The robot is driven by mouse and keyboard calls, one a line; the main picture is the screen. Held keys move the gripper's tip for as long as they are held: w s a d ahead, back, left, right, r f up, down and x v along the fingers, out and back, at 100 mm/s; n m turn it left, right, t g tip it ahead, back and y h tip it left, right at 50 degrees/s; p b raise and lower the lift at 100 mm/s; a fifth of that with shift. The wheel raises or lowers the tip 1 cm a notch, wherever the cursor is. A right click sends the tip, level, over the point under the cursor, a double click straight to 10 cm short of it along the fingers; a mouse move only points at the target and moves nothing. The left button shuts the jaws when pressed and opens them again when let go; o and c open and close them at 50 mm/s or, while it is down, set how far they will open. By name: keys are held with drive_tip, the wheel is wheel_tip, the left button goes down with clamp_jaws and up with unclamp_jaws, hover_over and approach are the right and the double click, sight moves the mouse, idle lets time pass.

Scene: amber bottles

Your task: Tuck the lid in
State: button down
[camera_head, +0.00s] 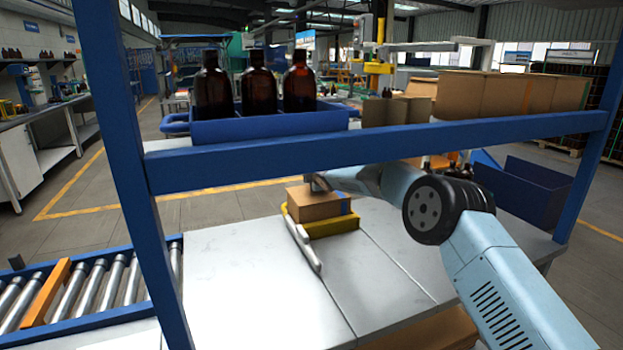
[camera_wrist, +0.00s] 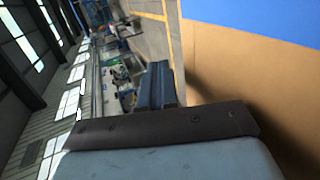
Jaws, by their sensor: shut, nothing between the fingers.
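A small brown cardboard box (camera_head: 316,206) sits on a yellow stand (camera_head: 333,226) on the white worktable, with a blue patch at its right end. My gripper (camera_head: 319,183) is shut and empty at the box's upper far edge; its fingertips are small and partly hidden by my arm. I cannot tell whether it touches the box. In the wrist view, brown cardboard (camera_wrist: 250,85) fills the right side close up, with a blue area above it. My own dark and pale-blue parts cover the bottom. The lid's exact position is not clear.
A light bar (camera_head: 303,245) lies before the stand. A roller conveyor (camera_head: 90,285) is left. The table front (camera_head: 250,290) is clear.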

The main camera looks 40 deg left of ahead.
drive_tip(key=shift+r, duration=0.15)
idle(0.4)
drive_tip(key=shift+r, duration=0.65)
drive_tip(key=shift+f, duration=0.1)
